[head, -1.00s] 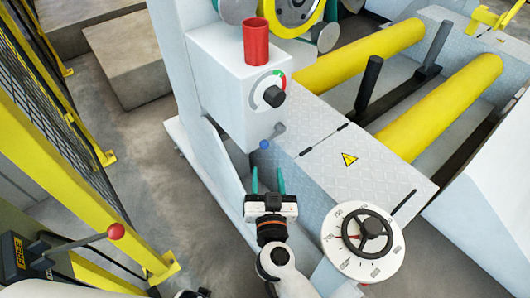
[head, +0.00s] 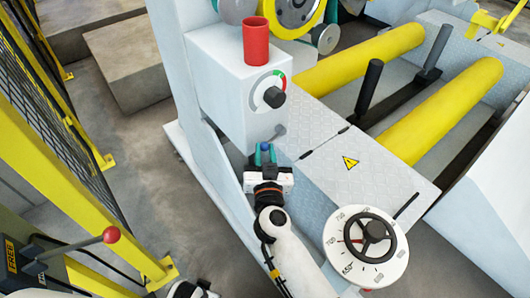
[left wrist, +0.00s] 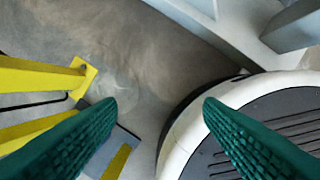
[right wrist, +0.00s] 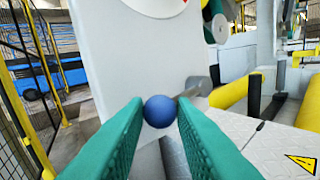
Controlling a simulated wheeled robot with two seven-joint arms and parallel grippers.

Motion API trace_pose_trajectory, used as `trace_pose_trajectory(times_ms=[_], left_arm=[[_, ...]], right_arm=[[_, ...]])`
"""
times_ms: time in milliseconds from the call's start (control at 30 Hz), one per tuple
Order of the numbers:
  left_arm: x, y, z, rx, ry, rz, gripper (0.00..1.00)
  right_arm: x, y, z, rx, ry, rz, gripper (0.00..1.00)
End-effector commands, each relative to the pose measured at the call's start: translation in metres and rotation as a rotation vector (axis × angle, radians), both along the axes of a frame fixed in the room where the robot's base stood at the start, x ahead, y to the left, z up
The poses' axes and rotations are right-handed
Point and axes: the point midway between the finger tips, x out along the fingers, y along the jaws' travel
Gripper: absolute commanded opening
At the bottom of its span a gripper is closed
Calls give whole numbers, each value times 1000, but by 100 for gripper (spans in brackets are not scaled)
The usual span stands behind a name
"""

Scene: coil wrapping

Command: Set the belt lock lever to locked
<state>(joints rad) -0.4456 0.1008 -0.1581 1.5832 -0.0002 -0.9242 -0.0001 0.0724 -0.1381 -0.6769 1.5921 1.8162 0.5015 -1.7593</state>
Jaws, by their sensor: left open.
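A small lever with a blue ball knob (right wrist: 160,111) sticks out from the side of the white machine housing, below the dial. My right gripper (head: 265,149) is at this lever, its green fingers on either side of the blue knob and touching it in the right wrist view. In the head view the fingers mostly hide the knob. Another lever with a red ball knob (head: 111,234) stands at the lower left, by a dark box with a partly visible yellow label (head: 11,257). My left gripper (left wrist: 160,107) is open and empty. I cannot tell which lever is the belt lock.
The white housing carries a black dial knob (head: 274,97) and a red cylinder (head: 256,41). A handwheel on a white scale disc (head: 375,230) is right of my right arm. Yellow fencing (head: 75,140) stands at the left. Yellow rollers (head: 445,110) lie at the right.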

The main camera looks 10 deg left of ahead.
Motion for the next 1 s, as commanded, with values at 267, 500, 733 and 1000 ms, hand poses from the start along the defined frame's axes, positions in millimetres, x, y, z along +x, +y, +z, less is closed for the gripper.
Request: trace_pose_trajectory(times_ms=[267,500,733,1000], left_arm=[[0,0,0,0,0,0,61],[0,0,0,1,6,0,61],[15,-2,32,-3,-23,3,61],[26,-3,80,-5,-50,8,61]], right_arm=[[0,0,0,0,0,1,0],[0,0,-6,-34,-30,1,0],[1,-1,-19,-131,-126,2,0],[4,-4,-36,-272,-269,2,0]])
